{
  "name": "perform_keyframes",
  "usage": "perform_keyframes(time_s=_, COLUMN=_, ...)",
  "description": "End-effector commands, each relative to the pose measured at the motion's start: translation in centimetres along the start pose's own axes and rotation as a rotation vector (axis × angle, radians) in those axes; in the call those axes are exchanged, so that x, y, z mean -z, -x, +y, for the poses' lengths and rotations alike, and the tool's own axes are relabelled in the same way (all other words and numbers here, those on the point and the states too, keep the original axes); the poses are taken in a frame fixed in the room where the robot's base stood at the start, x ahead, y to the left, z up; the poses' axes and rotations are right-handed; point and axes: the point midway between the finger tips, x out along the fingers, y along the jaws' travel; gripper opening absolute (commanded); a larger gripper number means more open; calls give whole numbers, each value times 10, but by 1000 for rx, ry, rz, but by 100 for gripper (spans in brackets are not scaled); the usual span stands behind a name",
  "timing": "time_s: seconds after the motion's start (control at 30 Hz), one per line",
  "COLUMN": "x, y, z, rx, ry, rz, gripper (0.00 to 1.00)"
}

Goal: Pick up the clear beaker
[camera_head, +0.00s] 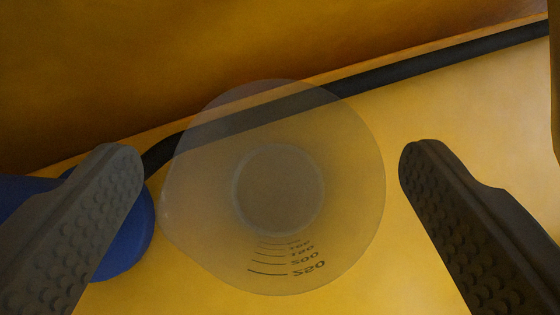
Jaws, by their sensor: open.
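The clear beaker (278,190) stands on the yellow surface in the middle of the view, seen from above. Its wide rim, smaller round base and dark volume marks show. My gripper (270,165) is open, with one dark textured finger to the left of the beaker and the other to the right. A gap shows between the beaker and each finger, wider near the left fingertip's upper end than at the rim's left edge. The beaker is not held. I cannot tell how far the fingertips are above the surface.
A blue object (125,240) lies at the left, partly hidden behind the left finger. A black cable or hose (430,68) runs across behind the beaker and shows through it. A darker orange-yellow wall (200,60) rises beyond. Bare yellow surface (400,285) lies at the lower right.

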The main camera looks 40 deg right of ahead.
Motion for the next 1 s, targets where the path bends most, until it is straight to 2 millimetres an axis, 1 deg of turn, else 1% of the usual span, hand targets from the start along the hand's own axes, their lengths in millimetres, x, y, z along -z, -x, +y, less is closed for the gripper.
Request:
perform_keyframes(time_s=0.2, x=-4, y=-27, z=3, rx=-1, ry=1, rz=-1, gripper=86)
perform_keyframes(time_s=0.3, x=-4, y=-37, z=3, rx=-1, ry=1, rz=-1, gripper=86)
perform_keyframes(time_s=0.4, x=-3, y=-41, z=2, rx=0, ry=1, rz=0, gripper=86)
perform_keyframes(time_s=0.6, x=-3, y=-42, z=2, rx=0, ry=1, rz=0, gripper=86)
perform_keyframes(time_s=0.67, x=-3, y=-41, z=2, rx=0, ry=1, rz=0, gripper=76)
perform_keyframes(time_s=0.8, x=-3, y=-41, z=2, rx=0, ry=1, rz=0, gripper=49)
perform_keyframes(time_s=0.87, x=-3, y=-41, z=2, rx=0, ry=1, rz=0, gripper=38)
perform_keyframes(time_s=1.0, x=-3, y=-41, z=2, rx=0, ry=1, rz=0, gripper=38)
